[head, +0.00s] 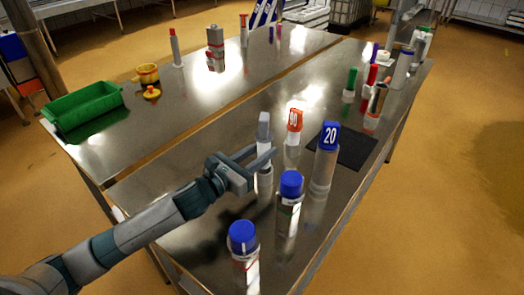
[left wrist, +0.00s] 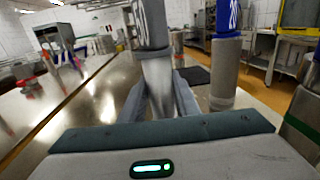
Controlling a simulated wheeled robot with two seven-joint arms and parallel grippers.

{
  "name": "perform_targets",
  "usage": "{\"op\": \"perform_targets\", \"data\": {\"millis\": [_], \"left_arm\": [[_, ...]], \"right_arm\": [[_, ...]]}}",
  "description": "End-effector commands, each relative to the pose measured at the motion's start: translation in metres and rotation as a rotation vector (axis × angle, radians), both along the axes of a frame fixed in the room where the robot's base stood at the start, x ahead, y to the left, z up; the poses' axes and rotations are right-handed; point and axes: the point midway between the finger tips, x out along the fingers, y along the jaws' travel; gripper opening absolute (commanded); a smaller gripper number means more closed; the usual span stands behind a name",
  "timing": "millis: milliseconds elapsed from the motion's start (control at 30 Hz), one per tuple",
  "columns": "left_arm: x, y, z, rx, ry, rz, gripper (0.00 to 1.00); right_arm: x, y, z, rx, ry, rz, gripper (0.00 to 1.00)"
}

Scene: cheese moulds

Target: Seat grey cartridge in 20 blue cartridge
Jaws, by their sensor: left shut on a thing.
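The grey cartridge (head: 264,128) is upright at mid-table, and its body also shows between the fingers in the left wrist view (left wrist: 156,70). My left gripper (head: 265,158) is shut on it, one finger on each side. I cannot tell whether its lower end touches the table. The blue cartridge marked 20 (head: 329,138) stands upright to the right, apart from my gripper, with a clear grey lower body. It also shows at the right in the left wrist view (left wrist: 229,18). My right gripper is not in view.
An orange-topped cartridge (head: 294,120) stands just behind, between the two. Two blue-capped bottles (head: 290,190) (head: 243,240) stand nearer. A dark mat (head: 356,150) lies behind the 20 cartridge. A green bin (head: 83,105) sits on the left table. Several containers stand at the far right.

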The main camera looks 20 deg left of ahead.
Motion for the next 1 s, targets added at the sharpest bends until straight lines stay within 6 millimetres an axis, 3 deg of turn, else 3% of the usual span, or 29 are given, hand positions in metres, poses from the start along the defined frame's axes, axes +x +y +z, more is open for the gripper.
{"op": "perform_targets", "data": {"millis": [1000], "left_arm": [[-0.0001, 0.0000, 0.0009, 0.001, 0.000, 0.000, 0.05]], "right_arm": [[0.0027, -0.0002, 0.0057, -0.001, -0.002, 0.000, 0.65]]}}
